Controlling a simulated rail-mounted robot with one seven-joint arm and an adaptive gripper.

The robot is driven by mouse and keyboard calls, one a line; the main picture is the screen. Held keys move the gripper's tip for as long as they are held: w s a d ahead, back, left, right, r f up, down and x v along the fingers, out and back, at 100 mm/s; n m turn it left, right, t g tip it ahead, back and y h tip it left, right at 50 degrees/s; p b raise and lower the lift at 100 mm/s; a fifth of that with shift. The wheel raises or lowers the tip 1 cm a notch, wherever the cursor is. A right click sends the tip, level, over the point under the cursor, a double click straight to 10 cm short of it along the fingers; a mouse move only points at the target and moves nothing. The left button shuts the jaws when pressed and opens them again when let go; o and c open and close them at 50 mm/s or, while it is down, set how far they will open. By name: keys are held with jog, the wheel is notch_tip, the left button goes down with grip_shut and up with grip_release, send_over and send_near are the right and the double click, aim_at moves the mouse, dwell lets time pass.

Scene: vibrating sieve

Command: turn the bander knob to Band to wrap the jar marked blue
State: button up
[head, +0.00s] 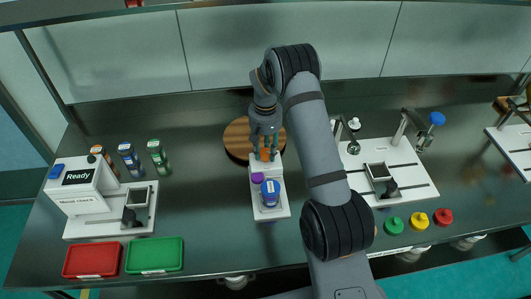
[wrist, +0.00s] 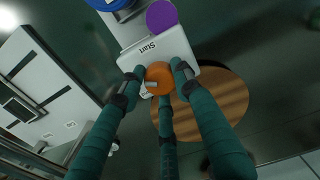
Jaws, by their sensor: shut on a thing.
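The bander is a small white machine (head: 270,212) in the middle of the bench. A jar with a blue lid (head: 270,188) stands on it, beside a round purple part (head: 257,178). In the wrist view, the orange knob (wrist: 160,78) sits at the end of the white housing (wrist: 176,47), near the printed word "Start". The purple part (wrist: 162,17) and a blue edge (wrist: 108,3) also show there. My gripper (head: 265,154) is shut on the orange knob, its teal fingers around it. A small pale mark shows on the knob; other lettering is mostly hidden by the fingers.
A round wooden board (head: 236,137) lies behind my gripper. Jars with orange (head: 97,150), blue (head: 126,147) and green (head: 154,144) lids stand left, near a "Ready" machine (head: 80,205) and red (head: 92,260) and green (head: 155,255) trays. Sieve equipment (head: 410,178) stands right.

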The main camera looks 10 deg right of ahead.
aim_at(265, 151)
jog(key=n, duration=0.6)
jog(key=shift+n+b, duration=0.3)
jog(key=n, duration=0.5)
jog(key=shift+n, duration=0.4)
jog(key=o, duration=1)
jog(key=shift+o, duration=0.7)
notch_tip(265, 151, up, 12)
